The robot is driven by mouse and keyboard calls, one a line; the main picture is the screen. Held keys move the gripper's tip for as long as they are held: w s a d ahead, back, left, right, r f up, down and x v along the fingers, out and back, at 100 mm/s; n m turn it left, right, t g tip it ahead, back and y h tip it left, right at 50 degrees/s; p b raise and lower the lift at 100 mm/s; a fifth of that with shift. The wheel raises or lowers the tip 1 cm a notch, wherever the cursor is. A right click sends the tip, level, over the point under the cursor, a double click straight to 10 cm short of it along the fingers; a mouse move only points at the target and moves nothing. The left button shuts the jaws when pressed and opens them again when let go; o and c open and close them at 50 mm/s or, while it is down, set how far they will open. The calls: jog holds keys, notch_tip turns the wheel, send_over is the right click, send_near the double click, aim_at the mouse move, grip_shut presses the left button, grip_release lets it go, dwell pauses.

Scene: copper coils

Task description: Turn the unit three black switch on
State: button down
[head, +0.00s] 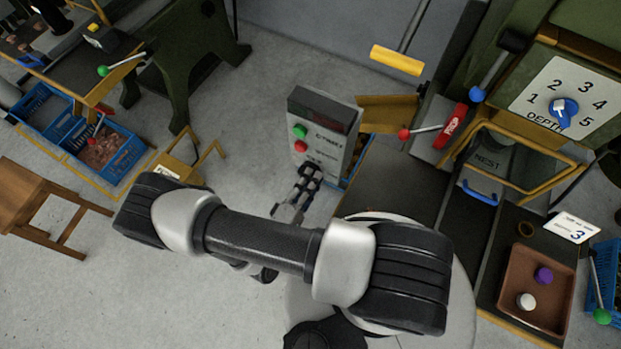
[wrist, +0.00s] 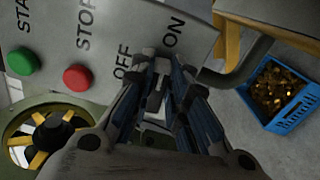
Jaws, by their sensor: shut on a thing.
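A grey control box (head: 325,135) stands near the middle of the head view, with a dark panel on top and a green and a red button on its front. Its lettering in that view is too small to read surely. In the wrist view the box face (wrist: 140,25) shows the words OFF and ON. My gripper (head: 310,170) reaches the lower front of the box. In the wrist view my gripper (wrist: 162,68) has its fingertips between OFF and ON, shut on the black switch. The fingers hide the switch, so its position cannot be told.
The green START button (wrist: 22,61) and red STOP button (wrist: 77,77) sit left of my fingers. A blue crate of copper pieces (wrist: 279,92) is at right. A red-handled lever (head: 405,134) and a yellow bracket (head: 385,112) stand close to the box.

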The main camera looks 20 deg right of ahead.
jog(key=shift+f+m, duration=0.1)
jog(key=shift+m, duration=0.5)
jog(key=c, duration=1.6)
grip_release()
jog(key=shift+o, duration=0.2)
